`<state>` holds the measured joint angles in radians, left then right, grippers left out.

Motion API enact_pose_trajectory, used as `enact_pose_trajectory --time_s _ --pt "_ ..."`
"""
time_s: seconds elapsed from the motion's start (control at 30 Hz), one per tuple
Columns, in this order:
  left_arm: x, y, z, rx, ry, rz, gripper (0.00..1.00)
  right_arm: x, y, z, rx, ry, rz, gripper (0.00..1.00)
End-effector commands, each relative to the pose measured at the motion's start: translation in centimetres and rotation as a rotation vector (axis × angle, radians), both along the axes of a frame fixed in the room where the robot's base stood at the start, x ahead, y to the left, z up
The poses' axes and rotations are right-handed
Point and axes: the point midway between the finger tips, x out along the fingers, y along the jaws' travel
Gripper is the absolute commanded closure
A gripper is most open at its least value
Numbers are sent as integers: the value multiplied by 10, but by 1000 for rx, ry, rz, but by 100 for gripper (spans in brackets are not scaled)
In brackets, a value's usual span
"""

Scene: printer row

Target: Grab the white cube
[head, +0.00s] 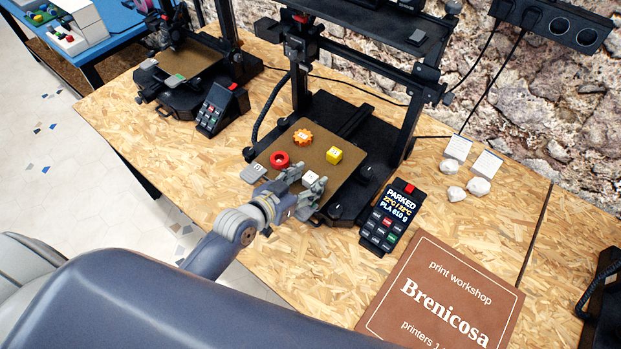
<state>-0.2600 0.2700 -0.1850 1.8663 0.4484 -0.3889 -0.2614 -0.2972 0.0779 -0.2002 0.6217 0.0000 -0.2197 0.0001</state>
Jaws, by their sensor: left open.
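The white cube (310,178) sits on the brown bed (346,179) of the middle 3D printer. My left gripper (308,183) is open at the near edge of the bed, with its fingers around or just in front of the cube; the exact gap is too small to tell. The gripper hides part of the cube. A red ring (280,160), an orange gear (303,138) and a yellow cube (333,155) lie on the same bed, behind and beside the white cube. My right gripper is not in view.
The printer's black frame (411,120) rises behind the bed. A control panel (388,218) reading "PARKED" stands to its right. A brown "Brenicosa" sign (440,296) lies in front. Another printer bed (190,62) is at the left. Bare wooden tabletop (190,165) is clear at the left front.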

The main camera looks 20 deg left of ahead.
Motion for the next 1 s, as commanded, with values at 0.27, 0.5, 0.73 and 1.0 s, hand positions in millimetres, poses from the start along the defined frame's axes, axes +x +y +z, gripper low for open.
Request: enact_pose_trajectory --time_s 0.27,0.5,0.73,1.0 --pt "0 0 0 0 0 0 86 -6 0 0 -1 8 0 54" --pt "0 0 0 0 0 0 86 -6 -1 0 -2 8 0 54" --pt "0 0 6 1 -1 0 86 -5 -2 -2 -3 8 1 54" --pt "0 0 38 -1 -5 0 86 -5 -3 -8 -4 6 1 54"
